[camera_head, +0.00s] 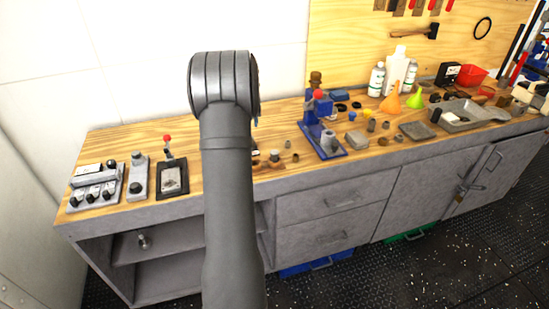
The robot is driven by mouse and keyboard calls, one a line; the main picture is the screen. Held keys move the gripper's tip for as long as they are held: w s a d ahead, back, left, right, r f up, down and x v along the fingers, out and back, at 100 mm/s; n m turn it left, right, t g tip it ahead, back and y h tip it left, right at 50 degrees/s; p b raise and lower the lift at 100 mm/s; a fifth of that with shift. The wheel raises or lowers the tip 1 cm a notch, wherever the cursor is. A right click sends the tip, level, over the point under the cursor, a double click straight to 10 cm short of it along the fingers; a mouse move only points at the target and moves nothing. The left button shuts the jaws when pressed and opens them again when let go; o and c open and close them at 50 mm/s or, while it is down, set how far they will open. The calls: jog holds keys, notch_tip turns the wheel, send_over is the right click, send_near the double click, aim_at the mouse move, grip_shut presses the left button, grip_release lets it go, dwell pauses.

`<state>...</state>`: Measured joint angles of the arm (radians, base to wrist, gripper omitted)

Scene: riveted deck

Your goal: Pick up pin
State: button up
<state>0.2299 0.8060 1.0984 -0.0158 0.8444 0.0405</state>
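I cannot pick out a pin for certain; the small parts on the wooden bench top (108,147) are too small to tell apart. A few small brown and dark pieces (275,157) lie on the bench just right of my arm. My grey arm stands upright in front of the bench and hides part of its top. My gripper does not show; it is either behind the arm or out of the picture.
A blue vise-like tool (322,135) stands mid-bench. Control boxes (97,185) and a red-knobbed lever unit (172,177) sit at the left. Bottles (395,70), funnels (391,100) and a grey tray (468,115) crowd the right. Bare wood shows behind the control boxes.

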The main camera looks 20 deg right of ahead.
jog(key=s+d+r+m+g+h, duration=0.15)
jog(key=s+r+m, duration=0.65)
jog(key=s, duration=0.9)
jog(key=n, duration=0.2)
send_over(274, 152)
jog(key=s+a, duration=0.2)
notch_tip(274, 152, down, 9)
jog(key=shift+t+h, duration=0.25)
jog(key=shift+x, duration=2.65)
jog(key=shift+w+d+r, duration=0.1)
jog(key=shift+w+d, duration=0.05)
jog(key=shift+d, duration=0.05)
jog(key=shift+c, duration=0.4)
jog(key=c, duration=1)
